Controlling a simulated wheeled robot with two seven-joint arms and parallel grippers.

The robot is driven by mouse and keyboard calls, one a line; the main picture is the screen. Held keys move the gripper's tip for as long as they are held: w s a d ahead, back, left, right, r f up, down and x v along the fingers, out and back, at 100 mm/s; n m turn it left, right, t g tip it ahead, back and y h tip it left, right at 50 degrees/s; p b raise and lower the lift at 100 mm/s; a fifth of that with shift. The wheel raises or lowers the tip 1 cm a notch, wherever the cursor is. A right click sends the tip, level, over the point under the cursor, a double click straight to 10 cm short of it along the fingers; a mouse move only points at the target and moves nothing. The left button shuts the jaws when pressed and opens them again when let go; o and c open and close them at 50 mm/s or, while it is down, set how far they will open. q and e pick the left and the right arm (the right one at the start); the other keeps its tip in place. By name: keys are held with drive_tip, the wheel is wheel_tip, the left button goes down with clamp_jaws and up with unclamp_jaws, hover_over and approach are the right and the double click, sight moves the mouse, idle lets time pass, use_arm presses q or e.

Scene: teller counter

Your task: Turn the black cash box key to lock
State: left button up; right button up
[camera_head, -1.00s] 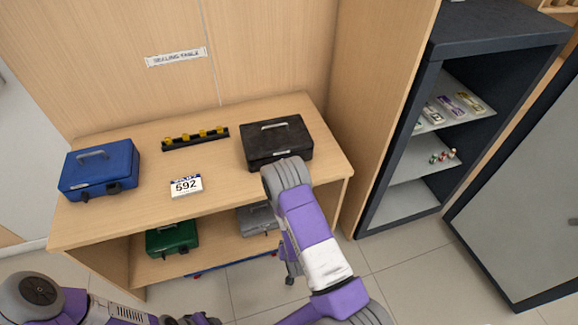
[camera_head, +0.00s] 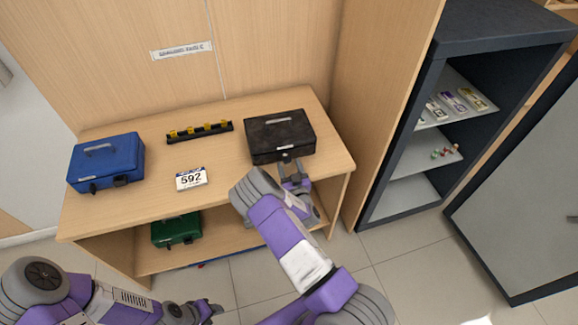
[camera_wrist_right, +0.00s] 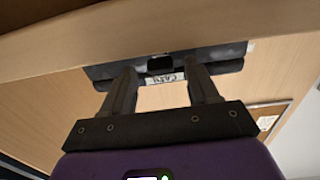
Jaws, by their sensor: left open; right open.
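The black cash box (camera_head: 280,135) sits closed at the right end of the tabletop. My right gripper (camera_head: 294,172) is open at the box's front side, just off the table's front edge. In the right wrist view the box front (camera_wrist_right: 215,55) shows with a dark lock piece (camera_wrist_right: 160,64) and a white label. The open fingers (camera_wrist_right: 158,85) stand on either side of that lock piece, with nothing gripped. I cannot make out the key clearly. My left gripper (camera_head: 208,310) is open and empty, low in front of the table.
On the wooden table (camera_head: 130,215) stand a blue cash box (camera_head: 105,162), a 592 card (camera_head: 191,179) and a black rack (camera_head: 199,132) with yellow pieces. A green box (camera_head: 176,229) is on the lower shelf. An open dark cabinet (camera_head: 480,50) stands to the right.

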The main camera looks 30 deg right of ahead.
drive_tip(key=shift+w+d, duration=0.1)
drive_tip(key=shift+w, duration=0.3)
drive_tip(key=c, duration=1.1)
drive_tip(key=shift+o, duration=0.2)
